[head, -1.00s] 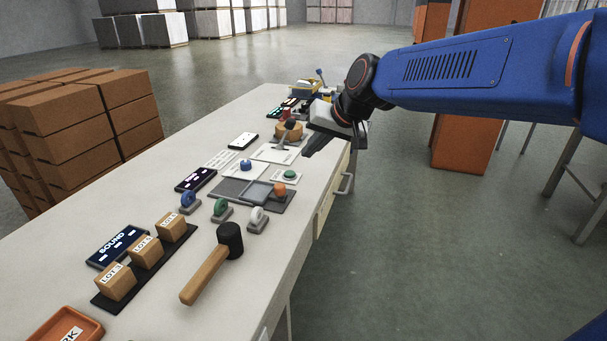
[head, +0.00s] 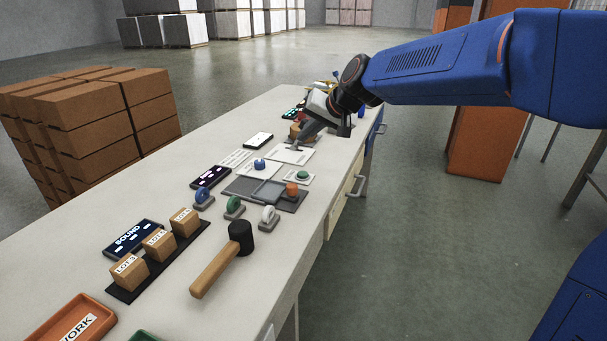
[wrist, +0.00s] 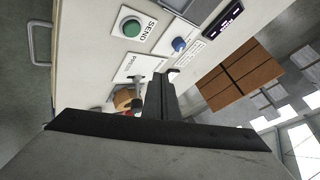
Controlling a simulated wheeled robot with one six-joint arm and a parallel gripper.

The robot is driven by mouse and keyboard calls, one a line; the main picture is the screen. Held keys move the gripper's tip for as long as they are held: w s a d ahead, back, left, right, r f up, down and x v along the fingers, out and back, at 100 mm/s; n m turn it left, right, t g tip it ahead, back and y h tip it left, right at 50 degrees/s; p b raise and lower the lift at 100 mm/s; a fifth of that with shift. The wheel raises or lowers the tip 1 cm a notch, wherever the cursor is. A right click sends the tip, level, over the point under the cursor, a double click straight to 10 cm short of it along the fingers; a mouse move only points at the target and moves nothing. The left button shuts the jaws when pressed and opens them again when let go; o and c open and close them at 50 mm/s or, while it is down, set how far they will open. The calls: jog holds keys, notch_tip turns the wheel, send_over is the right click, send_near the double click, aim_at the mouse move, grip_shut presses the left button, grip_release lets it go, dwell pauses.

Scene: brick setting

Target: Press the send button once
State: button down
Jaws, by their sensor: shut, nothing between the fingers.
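The green send button (head: 302,175) sits on a small white plate near the right edge of the table. In the wrist view the green button (wrist: 131,28) is at the upper left, with the word SEND printed beside it. My gripper (head: 305,134) is over the table beyond the button, its fingers pointing down and left. It is shut and empty, and it appears apart from the button. In the wrist view my shut fingers (wrist: 164,80) point up, below and right of the button.
A blue knob (head: 260,164) and a grey tray (head: 235,188) with an orange knob (head: 292,189) are near the button. Small items by my gripper are partly hidden.

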aim_at(306, 175)
jog(key=shift+f, duration=4.35)
jog(key=shift+f, duration=0.2)
jog(key=shift+f, duration=0.25)
jog(key=shift+f, duration=0.45)
jog(key=shift+r, duration=0.9)
jog(key=shift+r, duration=0.1)
jog(key=shift+r, duration=2.4)
